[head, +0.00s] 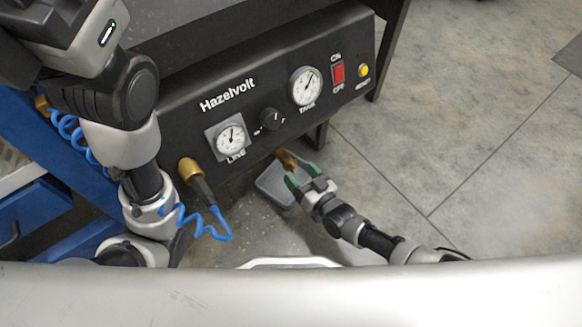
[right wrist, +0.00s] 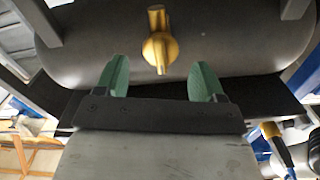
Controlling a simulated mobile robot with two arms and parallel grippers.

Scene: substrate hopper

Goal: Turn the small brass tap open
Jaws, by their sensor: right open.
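The small brass tap (head: 285,158) sticks out under the front panel of the black machine, low and right of the middle. In the right wrist view the tap (right wrist: 158,50) is on the underside of a dark rounded tank (right wrist: 220,35), its handle roughly in line with the picture's vertical. My right gripper (head: 302,175) has green fingertips and is just below the tap. In the right wrist view this gripper (right wrist: 160,80) is open and empty, the tap beyond and roughly midway between its fingertips, apart from both. My left arm comes down at the left; its gripper does not show.
The machine's panel (head: 265,135) bears two gauges, a black knob (head: 271,119) and a red switch (head: 339,73). A brass hose fitting (head: 190,169) with a coiled blue hose (head: 210,226) is at left. A grey tray (head: 272,185) lies below the tap.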

